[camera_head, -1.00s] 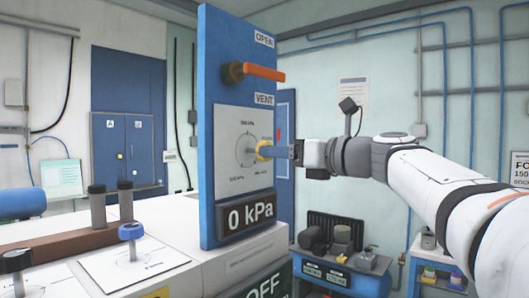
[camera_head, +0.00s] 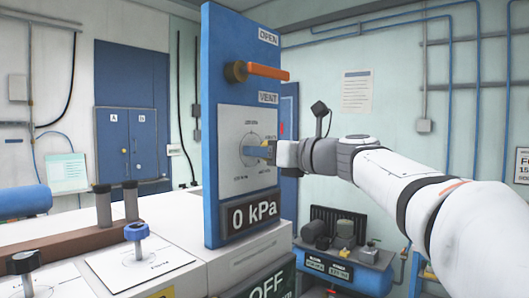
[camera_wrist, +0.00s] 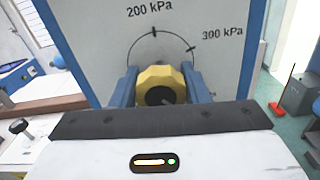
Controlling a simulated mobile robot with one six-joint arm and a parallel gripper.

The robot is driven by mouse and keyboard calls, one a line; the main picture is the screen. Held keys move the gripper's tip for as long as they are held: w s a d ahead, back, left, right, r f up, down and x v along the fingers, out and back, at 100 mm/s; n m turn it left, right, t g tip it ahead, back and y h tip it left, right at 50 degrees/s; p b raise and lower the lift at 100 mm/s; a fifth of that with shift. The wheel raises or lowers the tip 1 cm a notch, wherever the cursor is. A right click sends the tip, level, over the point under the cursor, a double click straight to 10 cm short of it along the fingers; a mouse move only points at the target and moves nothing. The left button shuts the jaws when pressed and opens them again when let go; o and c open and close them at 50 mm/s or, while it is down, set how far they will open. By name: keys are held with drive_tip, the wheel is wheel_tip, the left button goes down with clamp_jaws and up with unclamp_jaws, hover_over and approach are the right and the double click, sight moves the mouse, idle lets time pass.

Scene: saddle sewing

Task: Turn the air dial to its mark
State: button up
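The air dial is a faceted yellow knob (camera_wrist: 160,84) with a dark centre on the white dial plate (camera_head: 234,175) of the upright blue panel. A dark arc with ticks shows above the knob, with "200 kPa" and "300 kPa" printed beyond it. My gripper (camera_head: 258,151) reaches the panel from the right. In the wrist view its blue fingers (camera_wrist: 160,75) stand on the left and right of the knob, with little or no gap; I cannot tell whether they press on it. In the head view the fingers largely hide the knob. The display (camera_head: 252,215) reads 0 kPa.
An orange lever (camera_head: 266,71) marked OPEN and VENT sits above the dial. A blue-topped knob (camera_head: 137,232) and dark posts stand on the white bench at left. A blue compressor unit (camera_head: 345,255) is below my arm.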

drive_tip(key=shift+d, duration=0.1)
drive_tip(key=c, duration=0.5)
